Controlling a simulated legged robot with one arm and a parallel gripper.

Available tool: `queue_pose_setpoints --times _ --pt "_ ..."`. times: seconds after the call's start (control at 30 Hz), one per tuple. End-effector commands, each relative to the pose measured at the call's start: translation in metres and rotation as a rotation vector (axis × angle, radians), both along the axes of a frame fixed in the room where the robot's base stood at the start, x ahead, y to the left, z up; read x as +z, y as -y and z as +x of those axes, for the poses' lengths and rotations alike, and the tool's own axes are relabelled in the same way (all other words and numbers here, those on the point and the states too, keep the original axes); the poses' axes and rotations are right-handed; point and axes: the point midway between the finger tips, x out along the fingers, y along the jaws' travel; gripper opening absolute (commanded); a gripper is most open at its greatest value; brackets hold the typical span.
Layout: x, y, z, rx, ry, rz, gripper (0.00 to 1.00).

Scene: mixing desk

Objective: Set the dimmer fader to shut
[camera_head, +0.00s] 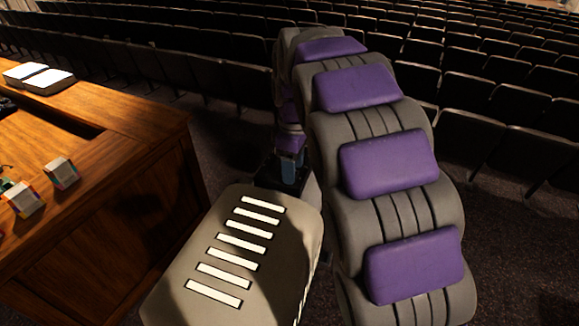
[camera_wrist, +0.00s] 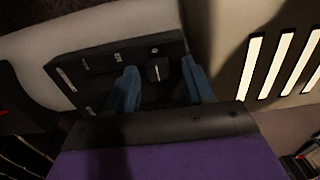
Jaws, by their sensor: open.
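I cannot make out a dimmer fader in either view. My gripper (camera_head: 289,172) shows in the head view at the end of my purple-padded arm, low beyond the far end of my grey body. In the wrist view its two blue fingers (camera_wrist: 160,75) stand apart. Nothing is seen held between them. Behind them is a dark panel with small pale marks, which looks like part of my own body. The wooden desk (camera_head: 150,125) is at the left of the head view, well apart from my gripper.
Two white-topped boxes (camera_head: 50,82) lie on the desk's far part. Small colourful boxes (camera_head: 61,173) stand nearer, and the desk's left part is cut off. Rows of dark seats (camera_head: 230,49) fill the back and right. Dark carpeted floor lies between desk and seats.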

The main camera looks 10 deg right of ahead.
Motion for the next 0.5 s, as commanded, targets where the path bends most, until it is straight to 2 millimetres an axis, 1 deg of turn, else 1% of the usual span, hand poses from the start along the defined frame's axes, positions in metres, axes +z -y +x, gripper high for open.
queue_pose_setpoints --times 0.17,0.3,0.5 --pt "0.021 -0.003 0.001 0.001 0.004 -0.002 0.53" --pt "0.042 -0.005 0.002 0.001 0.004 -0.002 0.53" --pt "0.069 -0.006 0.004 0.0 0.004 -0.003 0.53"
